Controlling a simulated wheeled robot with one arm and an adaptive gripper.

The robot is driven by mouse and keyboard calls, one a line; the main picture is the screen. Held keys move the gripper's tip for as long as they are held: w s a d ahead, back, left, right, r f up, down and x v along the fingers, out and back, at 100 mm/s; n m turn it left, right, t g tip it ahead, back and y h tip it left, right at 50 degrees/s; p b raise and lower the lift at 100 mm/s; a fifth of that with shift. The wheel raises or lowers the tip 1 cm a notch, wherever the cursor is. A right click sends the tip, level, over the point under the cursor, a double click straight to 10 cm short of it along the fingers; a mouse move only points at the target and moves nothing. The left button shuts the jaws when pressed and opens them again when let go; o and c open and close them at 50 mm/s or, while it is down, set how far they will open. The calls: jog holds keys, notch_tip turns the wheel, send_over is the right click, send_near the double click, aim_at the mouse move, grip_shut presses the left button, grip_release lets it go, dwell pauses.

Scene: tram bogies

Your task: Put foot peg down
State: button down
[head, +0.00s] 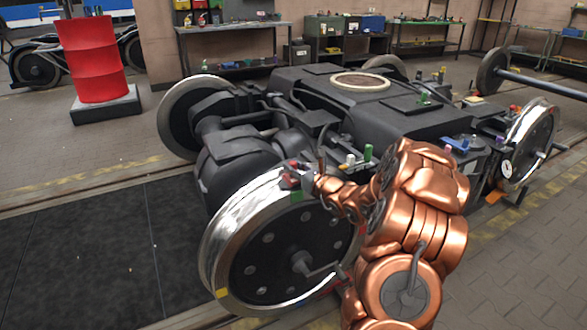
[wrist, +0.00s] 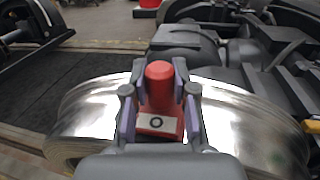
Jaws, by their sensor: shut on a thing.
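The foot peg appears to be the red peg (wrist: 159,88) held in my gripper (wrist: 157,105). It has a round red top and a red block base with a white label bearing a dark ring. The purple finger pads are closed on both sides of it. In the head view, my gripper (head: 304,178) is at the top rim of the near shiny wheel (head: 243,215), and only a bit of red shows there. In the wrist view, the peg is in front of the wheel's bright tread (wrist: 225,115). I cannot tell whether its base touches anything.
The dark bogie frame (head: 330,110) lies behind my gripper. A green peg (head: 368,152) and a white peg (head: 350,160) stand on it to the right, with a blue piece (head: 457,144) farther right. A red drum (head: 93,60) stands back left. The dark floor mat (head: 90,250) is mostly clear.

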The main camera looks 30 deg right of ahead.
jog(key=shift+f, duration=0.1)
jog(key=shift+f, duration=0.1)
jog(key=c, duration=0.9)
grip_release()
jog(key=shift+s+d+r, duration=0.1)
jog(key=shift+s+r, duration=0.15)
jog(key=shift+s, duration=0.05)
jog(key=shift+s+d+p, duration=0.2)
jog(key=shift+s, duration=1.7)
jog(key=shift+s+d+p, duration=0.15)
jog(key=shift+s+p, duration=0.05)
jog(key=shift+s, duration=1.65)
jog(key=shift+s+d+p, duration=0.2)
jog(key=shift+s, duration=1.7)
